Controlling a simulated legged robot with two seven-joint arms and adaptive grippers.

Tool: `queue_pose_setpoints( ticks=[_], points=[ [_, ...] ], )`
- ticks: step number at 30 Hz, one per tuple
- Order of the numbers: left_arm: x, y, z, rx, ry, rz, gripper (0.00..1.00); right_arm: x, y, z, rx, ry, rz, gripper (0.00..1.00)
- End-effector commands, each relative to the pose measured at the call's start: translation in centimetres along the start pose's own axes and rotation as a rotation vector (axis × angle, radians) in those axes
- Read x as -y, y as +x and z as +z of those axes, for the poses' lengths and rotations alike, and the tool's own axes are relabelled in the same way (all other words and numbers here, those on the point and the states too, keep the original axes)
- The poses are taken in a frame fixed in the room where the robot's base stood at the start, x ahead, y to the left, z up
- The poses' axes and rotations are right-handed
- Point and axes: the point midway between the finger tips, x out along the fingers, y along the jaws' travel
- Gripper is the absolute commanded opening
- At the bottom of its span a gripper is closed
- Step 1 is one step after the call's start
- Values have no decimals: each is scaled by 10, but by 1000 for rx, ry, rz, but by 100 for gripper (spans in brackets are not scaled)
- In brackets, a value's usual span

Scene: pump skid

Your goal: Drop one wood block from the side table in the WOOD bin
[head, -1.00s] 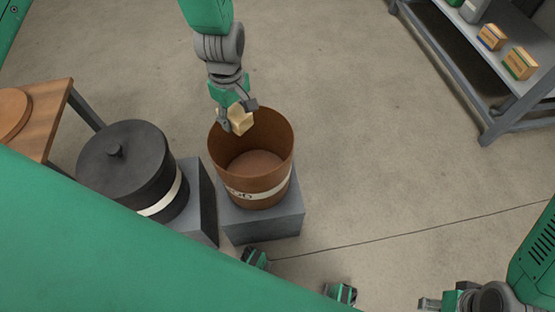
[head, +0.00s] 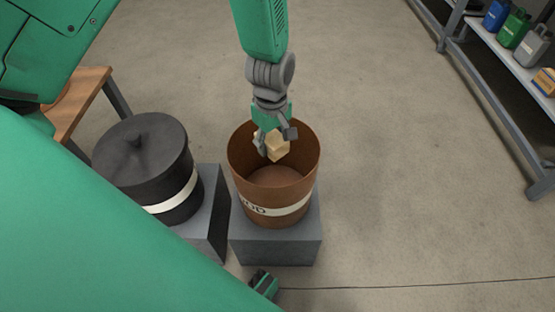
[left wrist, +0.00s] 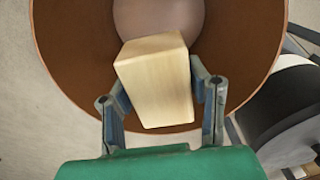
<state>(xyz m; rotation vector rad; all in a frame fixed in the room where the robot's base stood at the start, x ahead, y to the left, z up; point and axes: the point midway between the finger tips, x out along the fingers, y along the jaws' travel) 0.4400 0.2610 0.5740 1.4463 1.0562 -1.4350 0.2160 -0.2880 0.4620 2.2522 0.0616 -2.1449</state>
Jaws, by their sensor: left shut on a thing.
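My left gripper (head: 275,141) is shut on a pale wood block (head: 278,150) and holds it over the open mouth of the brown bin (head: 272,214). The bin's white band carries lettering that I can read only in part. In the left wrist view the block (left wrist: 157,80) sits between the two fingers (left wrist: 160,100), with the round brown bin wall (left wrist: 70,50) around it and the bin floor beyond. The side table (head: 88,92) shows partly at the left, largely hidden by my own green body. My right gripper is not clearly in view.
A black lidded bin (head: 145,165) with a white band stands on a grey block left of the brown bin. The brown bin stands on a grey plinth (head: 276,248). A shelf rack (head: 497,100) with jugs and boxes is at the upper right. The floor between is clear.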

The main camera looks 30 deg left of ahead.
Motion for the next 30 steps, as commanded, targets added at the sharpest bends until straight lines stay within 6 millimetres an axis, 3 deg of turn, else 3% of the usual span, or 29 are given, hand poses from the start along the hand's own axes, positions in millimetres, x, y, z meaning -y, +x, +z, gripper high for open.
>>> queue_pose_setpoints(
  ticks=[5, 6, 8, 20, 30],
  points=[
    [1, 1, -4, 6, -3, 1, 13, 0, -1, 0, -1, -1, -1, 40],
    [1, 0, -3, 5, -3, 1, 49, 1, -1, 0, -1, -2, -1, 40],
    [1, 0, -2, 3, -2, 1, 67, 1, -1, 0, -1, -2, -1, 40],
    [-1, -8, 0, -2, -2, 1, 67, 0, -1, 1, -3, -1, -2, 40],
    [0, -72, -4, 2, -2, 5, 67, 1, -2, 1, -4, -1, 2, 40]
  ],
)
